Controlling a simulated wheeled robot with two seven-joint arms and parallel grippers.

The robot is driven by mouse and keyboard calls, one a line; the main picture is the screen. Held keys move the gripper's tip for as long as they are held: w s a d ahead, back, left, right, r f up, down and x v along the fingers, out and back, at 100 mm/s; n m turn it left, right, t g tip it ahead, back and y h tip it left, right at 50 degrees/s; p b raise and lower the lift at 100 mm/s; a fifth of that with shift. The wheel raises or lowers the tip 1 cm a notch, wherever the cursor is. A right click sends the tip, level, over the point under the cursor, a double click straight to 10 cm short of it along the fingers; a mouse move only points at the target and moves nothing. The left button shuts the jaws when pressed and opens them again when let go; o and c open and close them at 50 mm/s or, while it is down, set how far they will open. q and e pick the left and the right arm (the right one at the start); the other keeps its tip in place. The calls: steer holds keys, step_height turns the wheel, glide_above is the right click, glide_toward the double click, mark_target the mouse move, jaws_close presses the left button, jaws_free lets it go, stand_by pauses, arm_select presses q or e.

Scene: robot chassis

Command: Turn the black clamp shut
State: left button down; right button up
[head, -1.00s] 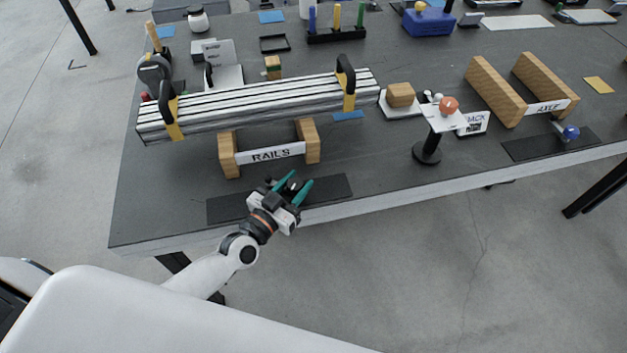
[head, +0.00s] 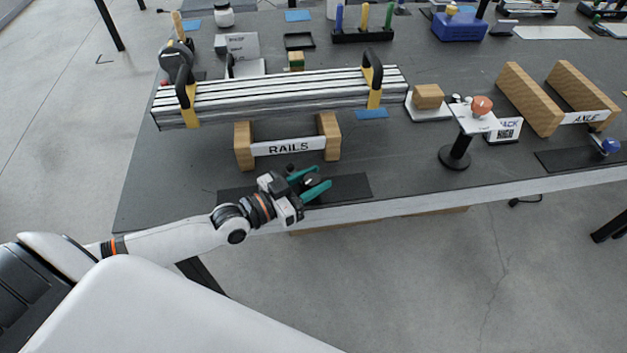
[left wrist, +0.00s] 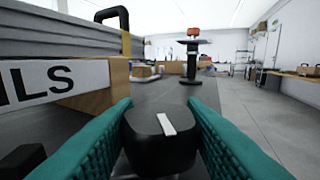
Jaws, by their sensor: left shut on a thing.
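The black clamp (left wrist: 148,145), a dark rounded knob with a white stripe on top, fills the space between the teal fingers in the left wrist view. The stripe runs nearly along the fingers, slightly tilted. My left gripper (head: 315,180) is shut on the clamp at the front edge of the table, over a dark mat (head: 345,188). In the head view the fingers point right and mostly hide the clamp. What lies under the knob is hidden. My right gripper is not in view.
A wooden RAILS cradle (head: 245,150) with silver rails (head: 290,95) stands just behind my left gripper. A black stand (head: 455,155) with a white plate is to the right. The wooden AXLE cradle (head: 530,98) is farther right. Table between gripper and stand is clear.

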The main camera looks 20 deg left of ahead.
arm_select(q)
steer(key=c, duration=0.9)
jaws_free()
steer(key=v, duration=1.2)
steer(key=shift+s, duration=0.1)
steer(key=shift+c, duration=0.2)
